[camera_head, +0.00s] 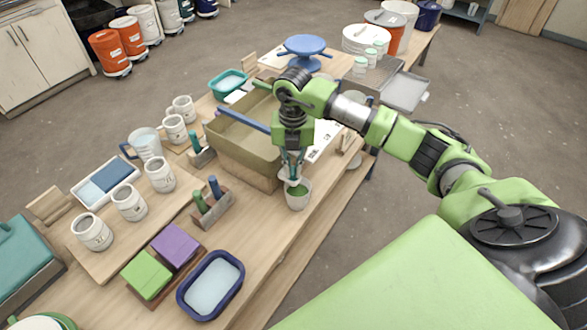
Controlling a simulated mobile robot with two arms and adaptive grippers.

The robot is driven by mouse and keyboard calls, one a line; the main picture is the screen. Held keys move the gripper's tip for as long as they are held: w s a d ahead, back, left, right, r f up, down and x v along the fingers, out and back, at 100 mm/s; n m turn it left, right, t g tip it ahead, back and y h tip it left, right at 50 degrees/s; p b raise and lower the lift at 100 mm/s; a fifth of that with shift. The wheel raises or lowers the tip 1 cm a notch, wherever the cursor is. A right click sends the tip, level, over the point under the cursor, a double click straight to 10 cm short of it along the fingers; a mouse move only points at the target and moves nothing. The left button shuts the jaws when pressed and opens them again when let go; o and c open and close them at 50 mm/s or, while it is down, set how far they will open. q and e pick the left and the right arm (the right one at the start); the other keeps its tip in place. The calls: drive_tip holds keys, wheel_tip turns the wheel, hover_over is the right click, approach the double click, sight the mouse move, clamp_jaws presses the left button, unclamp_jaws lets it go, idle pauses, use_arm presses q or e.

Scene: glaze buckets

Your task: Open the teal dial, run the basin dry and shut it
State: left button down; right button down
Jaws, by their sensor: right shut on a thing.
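The olive-tan basin (226,152) stands near the middle of the table, with a blue bar across its top. Its inside looks brownish; I cannot tell the liquid level. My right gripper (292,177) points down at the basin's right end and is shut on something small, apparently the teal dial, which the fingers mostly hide. A small pale bucket (299,203) with green inside stands just below the gripper, at the table edge. I cannot see a stream. My left gripper is not in view.
Several white mugs (130,206) stand left of the basin. A wooden holder with green and blue handles (212,206), purple (175,245) and green blocks (147,274), and a blue tub (211,285) lie in front. A blue turntable (306,45) stands behind.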

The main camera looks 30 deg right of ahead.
sight(293, 171)
drive_tip(key=m, duration=0.3)
drive_tip(key=shift+w+r+m, duration=0.1)
drive_tip(key=shift+m, duration=0.2)
drive_tip(key=shift+w+m+b, duration=0.1)
drive_tip(key=shift+m+b, duration=0.2)
drive_tip(key=shift+m, duration=1.2)
drive_tip(key=c, duration=2.4)
unclamp_jaws()
drive_tip(key=shift+c, duration=0.2)
wheel_tip(293, 171, up, 12)
